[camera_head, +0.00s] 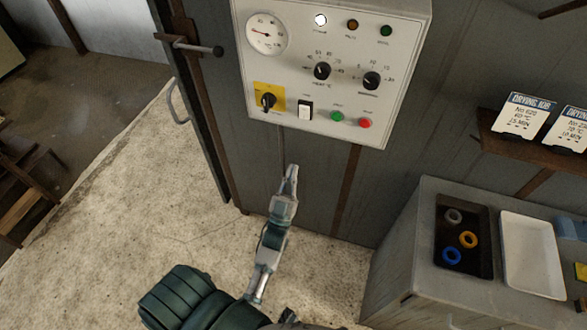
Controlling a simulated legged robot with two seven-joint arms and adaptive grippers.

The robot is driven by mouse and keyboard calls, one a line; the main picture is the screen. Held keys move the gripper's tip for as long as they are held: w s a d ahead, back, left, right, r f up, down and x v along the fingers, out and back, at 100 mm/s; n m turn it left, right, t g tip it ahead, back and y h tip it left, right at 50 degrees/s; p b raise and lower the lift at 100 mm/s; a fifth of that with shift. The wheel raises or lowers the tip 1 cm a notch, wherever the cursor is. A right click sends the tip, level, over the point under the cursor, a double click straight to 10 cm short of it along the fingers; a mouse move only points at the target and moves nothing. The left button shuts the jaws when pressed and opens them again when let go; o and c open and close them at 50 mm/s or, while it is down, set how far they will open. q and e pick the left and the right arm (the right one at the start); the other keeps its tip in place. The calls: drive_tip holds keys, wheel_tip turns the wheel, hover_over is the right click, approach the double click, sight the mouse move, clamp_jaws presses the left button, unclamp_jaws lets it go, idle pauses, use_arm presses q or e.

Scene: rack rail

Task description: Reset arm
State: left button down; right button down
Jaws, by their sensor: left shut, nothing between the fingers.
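My left gripper (291,178) is in the head view, below the control panel (300,70), in front of the grey cabinet front. Its fingers are together and it holds nothing. It points up toward the panel and appears apart from it. My left arm comes in from the bottom, with its teal links low in the picture. My right gripper does not show.
The panel has a gauge (267,34), dark knobs, a yellow-plated switch (268,98), and green (337,116) and red (365,123) buttons. At right, a grey bench (395,270) carries a black tray (463,206) with several rings and a white tray (531,255).

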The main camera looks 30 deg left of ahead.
use_arm(q)
drive_tip(key=shift+a, duration=0.15)
drive_tip(key=w+d+f+m+g+h, duration=0.1)
drive_tip(key=w+d+f+g+h, duration=0.15)
drive_tip(key=f, duration=0.95)
drive_tip(key=w+d+f+m+g+h, duration=0.15)
drive_tip(key=f+g, duration=0.25)
drive_tip(key=f, duration=0.8)
drive_tip(key=s+d+f+g+h, duration=0.1)
drive_tip(key=s+d+f+g, duration=0.2)
drive_tip(key=f, duration=0.7)
drive_tip(key=s+d+f+g+h, duration=0.1)
drive_tip(key=s+f+g, duration=0.3)
drive_tip(key=f, duration=0.5)
drive_tip(key=s+f+m+g, duration=0.2)
drive_tip(key=s+f+g, duration=0.3)
drive_tip(key=s+f, duration=1.05)
drive_tip(key=s+a+f+g, duration=0.1)
drive_tip(key=s+f+g, duration=0.1)
drive_tip(key=s, duration=0.5)
drive_tip(key=s+a+f+g, duration=0.1)
drive_tip(key=s+f+g, duration=0.1)
drive_tip(key=s, duration=0.6)
drive_tip(key=s+a+f+g, duration=0.1)
drive_tip(key=s+f, duration=0.3)
drive_tip(key=s, duration=0.4)
drive_tip(key=shift+s+a+f+g, duration=0.25)
drive_tip(key=shift+a+g, duration=0.05)
drive_tip(key=shift+g, duration=0.35)
